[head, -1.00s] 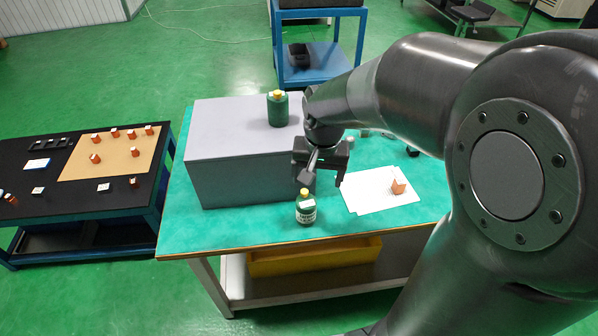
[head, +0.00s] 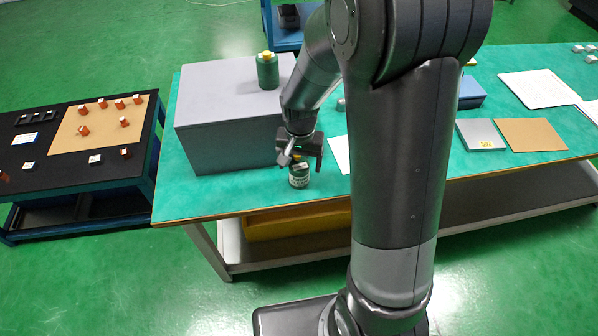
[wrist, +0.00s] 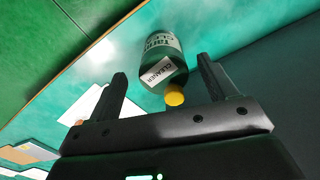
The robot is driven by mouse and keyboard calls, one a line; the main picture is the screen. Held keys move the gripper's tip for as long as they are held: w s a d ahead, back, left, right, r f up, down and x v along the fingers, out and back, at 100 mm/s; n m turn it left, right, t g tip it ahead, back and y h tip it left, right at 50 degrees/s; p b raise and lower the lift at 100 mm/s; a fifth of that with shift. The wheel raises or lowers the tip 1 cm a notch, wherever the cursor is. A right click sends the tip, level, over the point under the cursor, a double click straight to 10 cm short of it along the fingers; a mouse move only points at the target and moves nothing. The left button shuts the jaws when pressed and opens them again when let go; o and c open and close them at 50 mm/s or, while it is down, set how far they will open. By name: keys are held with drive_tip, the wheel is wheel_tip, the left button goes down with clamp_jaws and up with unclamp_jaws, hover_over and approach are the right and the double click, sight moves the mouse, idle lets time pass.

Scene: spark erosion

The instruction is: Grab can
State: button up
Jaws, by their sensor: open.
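A dark green can (head: 299,178) with a white label and a yellow cap stands on the teal table top, near its front edge. In the wrist view the can (wrist: 162,52) shows its "CLEANER" label, with the yellow cap closest to me between the fingers. My gripper (head: 301,163) is open and empty, just above and behind the can; its fingers partly hide the can's top. In the wrist view the gripper (wrist: 162,72) has one finger on each side of the can, apart from it. A second green can (head: 267,72) with a yellow cap stands on the grey box.
The grey box (head: 228,150) stands left of my gripper. A black table (head: 60,182) with small orange-and-white pieces is at the left. A grey plate (head: 480,136) and a brown sheet (head: 531,136) lie to the right. A yellow bin (head: 290,222) sits under the table.

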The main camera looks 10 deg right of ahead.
sight(299, 165)
drive_tip(key=shift+w+a+f, duration=0.1)
drive_tip(key=shift+w+f, duration=0.05)
drive_tip(key=shift+f, duration=2)
drive_tip(key=shift+c, duration=0.5)
drive_tip(key=c, duration=1.1)
drive_tip(key=shift+r, duration=0.1)
